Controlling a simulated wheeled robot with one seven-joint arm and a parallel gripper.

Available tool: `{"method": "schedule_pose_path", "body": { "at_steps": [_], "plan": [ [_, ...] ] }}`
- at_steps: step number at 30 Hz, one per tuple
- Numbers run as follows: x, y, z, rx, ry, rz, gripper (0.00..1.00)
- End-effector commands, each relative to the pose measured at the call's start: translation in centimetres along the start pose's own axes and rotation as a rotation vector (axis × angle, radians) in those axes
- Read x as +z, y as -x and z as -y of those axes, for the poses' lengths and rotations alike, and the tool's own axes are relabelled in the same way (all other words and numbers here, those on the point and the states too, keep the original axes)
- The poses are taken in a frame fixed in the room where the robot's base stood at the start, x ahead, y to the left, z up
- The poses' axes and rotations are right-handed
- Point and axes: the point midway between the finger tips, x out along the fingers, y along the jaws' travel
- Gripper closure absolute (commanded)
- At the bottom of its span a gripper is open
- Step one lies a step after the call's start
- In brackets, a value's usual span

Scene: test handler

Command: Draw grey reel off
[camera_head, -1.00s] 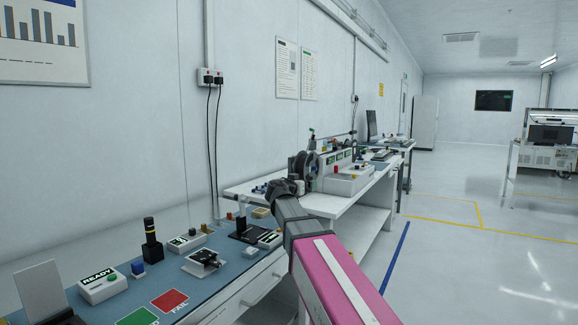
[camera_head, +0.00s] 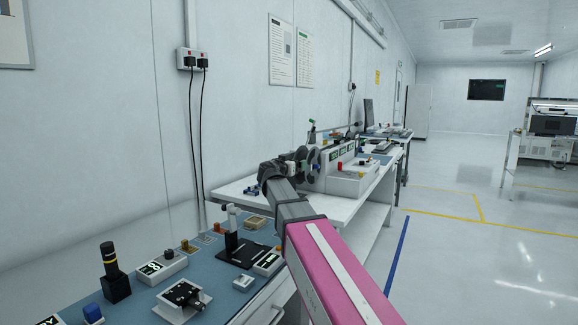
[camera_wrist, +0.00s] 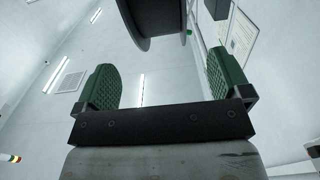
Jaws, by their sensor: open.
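A dark grey reel (camera_wrist: 155,18) shows at the top of the wrist view, its flanges seen from below and cut by the frame edge. My gripper (camera_wrist: 162,76) is open, with its two green pads apart and nothing between them. The reel lies beyond the pads, apart from them in the picture. In the head view, dark round reels (camera_head: 313,161) stand at the left end of the white unit on the far bench. My gripper (camera_head: 292,164) is just left of them, its fingers hard to make out. I cannot tell which reel there is the one in the wrist view.
The white unit (camera_head: 347,178) with displays stands on the white bench (camera_head: 232,190). A nearer bench with a blue mat (camera_head: 215,268) holds a black stand, a dark bottle and small fixtures. Open floor (camera_head: 450,265) lies to the right.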

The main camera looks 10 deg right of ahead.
Motion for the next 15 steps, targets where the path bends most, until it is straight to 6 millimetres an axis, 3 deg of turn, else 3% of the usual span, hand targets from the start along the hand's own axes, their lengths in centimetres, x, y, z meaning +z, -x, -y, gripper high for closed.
{"method": "schedule_pose_path", "body": {
  "at_steps": [9,15],
  "plan": [
    [0.0,-5.6,0.2,0.0,0.001,0.001,0.04],
    [0.0,-7.8,0.2,-0.001,0.001,0.0,0.04]
  ]
}}
